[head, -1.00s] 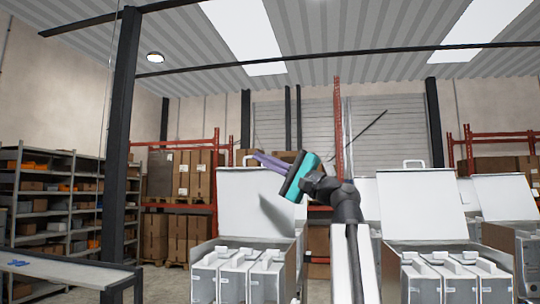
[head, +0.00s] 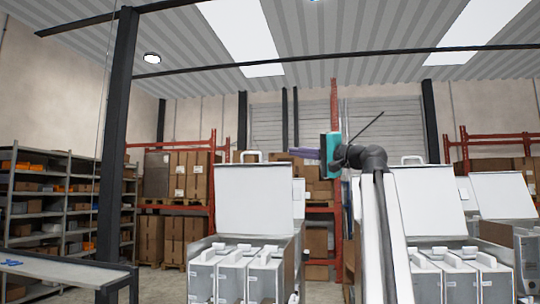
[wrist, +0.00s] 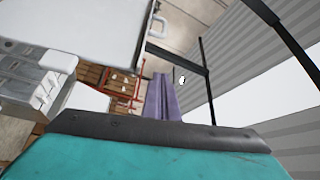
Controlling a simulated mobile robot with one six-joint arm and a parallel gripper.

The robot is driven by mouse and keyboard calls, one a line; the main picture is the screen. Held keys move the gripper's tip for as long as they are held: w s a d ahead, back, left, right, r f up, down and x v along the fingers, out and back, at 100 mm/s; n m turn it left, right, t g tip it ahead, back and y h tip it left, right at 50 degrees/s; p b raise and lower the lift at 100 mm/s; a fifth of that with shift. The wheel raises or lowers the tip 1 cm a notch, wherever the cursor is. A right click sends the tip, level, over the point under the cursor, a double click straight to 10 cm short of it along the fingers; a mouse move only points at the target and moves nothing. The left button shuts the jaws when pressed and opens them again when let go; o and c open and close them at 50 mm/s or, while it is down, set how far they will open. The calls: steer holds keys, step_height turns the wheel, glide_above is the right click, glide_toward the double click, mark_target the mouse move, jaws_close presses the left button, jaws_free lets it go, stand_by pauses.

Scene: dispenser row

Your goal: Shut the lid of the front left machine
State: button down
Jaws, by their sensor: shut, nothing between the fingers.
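The front left machine (head: 200,282) is a white box holding several white canisters. Its lid (head: 255,200) stands raised at the back, with a handle on its top edge. The lid (wrist: 85,35) and its handle (wrist: 157,26) also show at the upper left of the wrist view. My gripper (head: 297,153) has a teal body and purple fingers. It is to the right of the lid's upper edge in the head view, pointing left, apart from the handle as far as I can tell. In the wrist view the purple fingers (wrist: 162,98) are together and empty.
A second machine (head: 462,255) with a raised lid (head: 430,203) stands to the right, partly behind my arm. More machines (head: 503,196) stand behind. A grey table (head: 65,270) is at the lower left. Shelves (head: 50,200) and stacked boxes (head: 186,180) line the back.

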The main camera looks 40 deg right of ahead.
steer(key=shift+w+a, duration=0.15)
steer(key=shift+w, duration=0.05)
steer(key=p, duration=0.2)
glide_above(270, 174)
steer(key=shift+w+d+r, duration=0.3)
steer(key=shift+d+r, duration=0.05)
steer(key=shift+r, duration=0.05)
steer(key=shift+s+a+f+p, duration=0.2)
steer(key=shift+s+a+p, duration=0.15)
steer(key=shift+a, duration=0.25)
stand_by(0.6)
steer(key=shift+f, duration=0.1)
stand_by(0.4)
